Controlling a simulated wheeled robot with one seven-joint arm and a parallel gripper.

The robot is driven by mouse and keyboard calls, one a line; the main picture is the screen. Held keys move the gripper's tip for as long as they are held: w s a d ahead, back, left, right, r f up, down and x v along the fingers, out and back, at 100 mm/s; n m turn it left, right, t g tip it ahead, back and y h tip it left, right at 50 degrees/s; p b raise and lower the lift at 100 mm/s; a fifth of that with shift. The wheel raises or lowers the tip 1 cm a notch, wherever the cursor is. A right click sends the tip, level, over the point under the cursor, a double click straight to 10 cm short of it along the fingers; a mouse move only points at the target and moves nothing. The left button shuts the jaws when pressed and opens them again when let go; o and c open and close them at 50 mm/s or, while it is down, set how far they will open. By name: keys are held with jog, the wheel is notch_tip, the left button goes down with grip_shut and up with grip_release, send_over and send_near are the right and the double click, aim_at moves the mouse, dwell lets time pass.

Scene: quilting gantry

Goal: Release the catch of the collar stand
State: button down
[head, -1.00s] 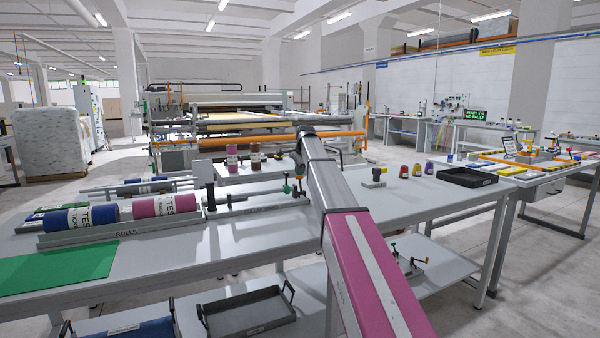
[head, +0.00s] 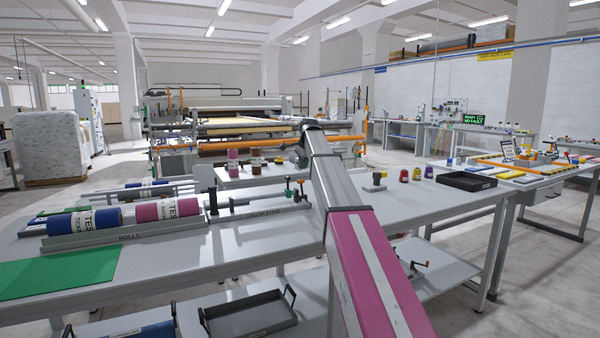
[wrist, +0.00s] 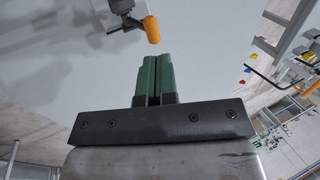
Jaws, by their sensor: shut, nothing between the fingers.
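The collar stand (head: 240,206) is on the long grey table, right of the fabric rolls. Which part is the catch is too small to tell. In the wrist view my gripper (wrist: 157,60) has its two green fingers pressed together, with nothing between them. An orange-tipped grey part (wrist: 152,29) shows just beyond the fingertips, apart from them; I cannot tell what it belongs to.
Blue and pink rolls (head: 165,210) lie in a rack to the left, near a green mat (head: 60,270). A black tray (head: 467,181) and several small coloured items stand to the right. A lower shelf holds a dark tray (head: 250,314). The table front is clear.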

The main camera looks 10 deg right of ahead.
jog(key=w+a+v, duration=0.1)
jog(key=v, duration=0.8)
jog(key=shift+w+d+r, duration=0.15)
jog(key=shift+d+r, duration=0.1)
jog(key=shift+r, duration=0.45)
